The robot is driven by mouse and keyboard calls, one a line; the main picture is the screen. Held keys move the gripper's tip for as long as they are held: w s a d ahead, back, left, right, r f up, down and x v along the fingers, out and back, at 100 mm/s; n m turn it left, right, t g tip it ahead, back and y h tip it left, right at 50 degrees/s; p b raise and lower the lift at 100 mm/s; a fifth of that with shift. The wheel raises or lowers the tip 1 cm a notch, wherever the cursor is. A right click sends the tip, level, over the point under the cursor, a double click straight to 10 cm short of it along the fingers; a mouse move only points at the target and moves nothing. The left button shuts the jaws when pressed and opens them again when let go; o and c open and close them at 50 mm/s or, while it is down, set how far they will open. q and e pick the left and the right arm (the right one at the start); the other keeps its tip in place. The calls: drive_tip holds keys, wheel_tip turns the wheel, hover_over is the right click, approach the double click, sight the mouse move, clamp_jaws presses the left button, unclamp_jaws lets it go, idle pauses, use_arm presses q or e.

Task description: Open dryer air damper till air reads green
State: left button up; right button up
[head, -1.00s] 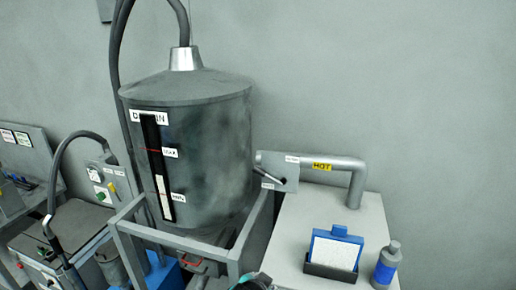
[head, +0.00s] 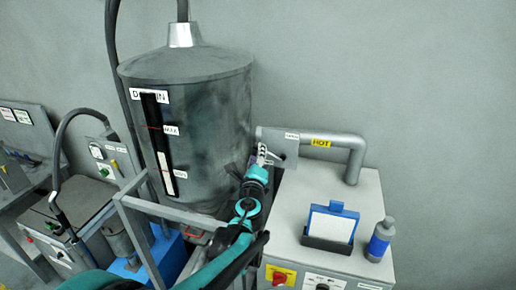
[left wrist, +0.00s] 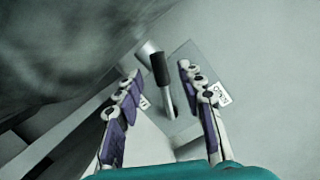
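The damper plate (head: 289,146) sits on the grey pipe beside the large drum, with small labels too small to read. Its lever shows in the left wrist view as a metal rod with a black grip (left wrist: 160,70). My left gripper (head: 262,152) is at the plate's left side and partly covers it in the head view. In the left wrist view the left gripper (left wrist: 160,72) is open, its fingers on either side of the black grip, with gaps visible. No green air reading can be made out. My right gripper is not in view.
A grey drum (head: 210,110) with a level strip stands left in a metal frame (head: 150,207). The pipe (head: 350,150) is labelled HOT. On the white cabinet (head: 290,215) stand a blue-framed panel (head: 330,225) and a blue bottle (head: 380,243).

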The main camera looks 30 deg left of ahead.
use_arm(q)
drive_tip(key=x, duration=0.5)
clamp_jaws()
